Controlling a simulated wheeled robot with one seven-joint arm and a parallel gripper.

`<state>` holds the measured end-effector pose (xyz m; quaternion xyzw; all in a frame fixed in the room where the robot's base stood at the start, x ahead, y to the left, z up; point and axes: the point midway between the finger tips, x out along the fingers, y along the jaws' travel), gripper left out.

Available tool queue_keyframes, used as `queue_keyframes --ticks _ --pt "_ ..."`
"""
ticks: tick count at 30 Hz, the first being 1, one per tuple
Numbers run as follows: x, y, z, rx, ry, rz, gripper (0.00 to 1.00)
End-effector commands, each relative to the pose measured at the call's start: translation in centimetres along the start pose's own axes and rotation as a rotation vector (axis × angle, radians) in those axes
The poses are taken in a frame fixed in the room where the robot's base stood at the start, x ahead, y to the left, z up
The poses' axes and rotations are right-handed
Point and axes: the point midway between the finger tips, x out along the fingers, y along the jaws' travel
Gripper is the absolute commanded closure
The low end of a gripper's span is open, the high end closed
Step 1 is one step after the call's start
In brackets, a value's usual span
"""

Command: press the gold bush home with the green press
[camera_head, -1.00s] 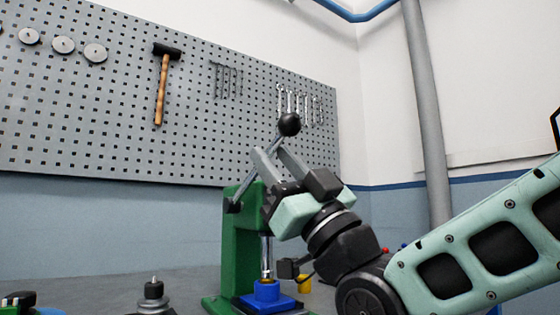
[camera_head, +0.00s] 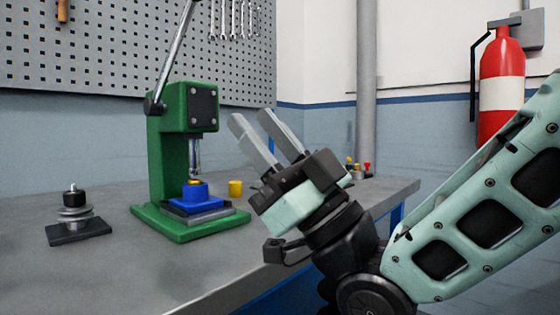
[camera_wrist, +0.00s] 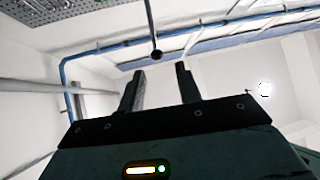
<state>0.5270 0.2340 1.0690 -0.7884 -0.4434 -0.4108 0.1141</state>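The green press (camera_head: 172,160) stands on the bench, its lever (camera_head: 178,50) angled steeply up and out of the head view. The lever's black knob (camera_wrist: 156,53) shows in the wrist view, beyond my fingers. A blue holder (camera_head: 196,201) sits under the ram (camera_head: 195,155). A thin gold rim, seemingly the gold bush (camera_head: 194,183), shows at the holder's top, just below the ram. How deep it sits is hidden. My gripper (camera_head: 252,119) is open and empty, right of the press, fingers pointing up and left. Its fingers (camera_wrist: 160,70) stand apart in the wrist view.
A pulley assembly on a dark base (camera_head: 78,232) stands at left. Small coloured parts (camera_head: 360,168) lie near the bench's far right. A fire extinguisher (camera_head: 502,85) hangs on the wall.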

Motion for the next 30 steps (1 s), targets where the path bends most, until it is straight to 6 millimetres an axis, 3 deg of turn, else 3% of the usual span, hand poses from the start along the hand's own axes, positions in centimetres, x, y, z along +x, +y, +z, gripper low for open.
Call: queue_keyframes --ticks 6,17,18,21,22,30 --pt "-3.0 0.0 0.1 0.001 -0.002 -0.001 0.66" --pt "-3.6 -0.1 0.0 0.001 -0.001 -0.001 0.66" --pt "-3.6 -0.1 0.0 0.001 -0.001 -0.001 0.68" --pt "-3.6 -0.1 0.0 0.001 -0.001 -0.001 0.96" --pt "-3.6 -0.1 0.0 0.001 -0.001 -0.001 1.0" --pt "-3.6 -0.1 0.2 0.0 -0.011 -0.001 1.0"
